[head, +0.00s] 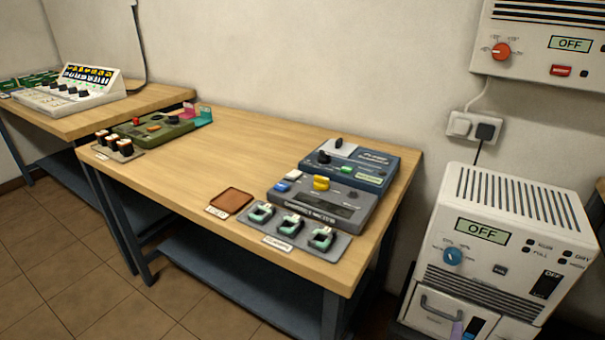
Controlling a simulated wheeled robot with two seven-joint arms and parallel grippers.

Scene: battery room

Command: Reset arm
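Neither of my grippers shows in the head view, and no part of my arms is clearly visible. The wooden table (190,170) stands in the middle with devices on it. A grey device (322,205) with a yellow knob sits near the table's right end, in front of a blue device (355,166) with a small screen. A green device (155,129) sits at the table's left end.
A grey tray (268,228) with several clip-like parts and a brown square pad (232,201) lie near the front edge. A white dehumidifier-like unit (505,245) reading OFF stands right. A wall unit (545,45) hangs above. The table's middle is clear.

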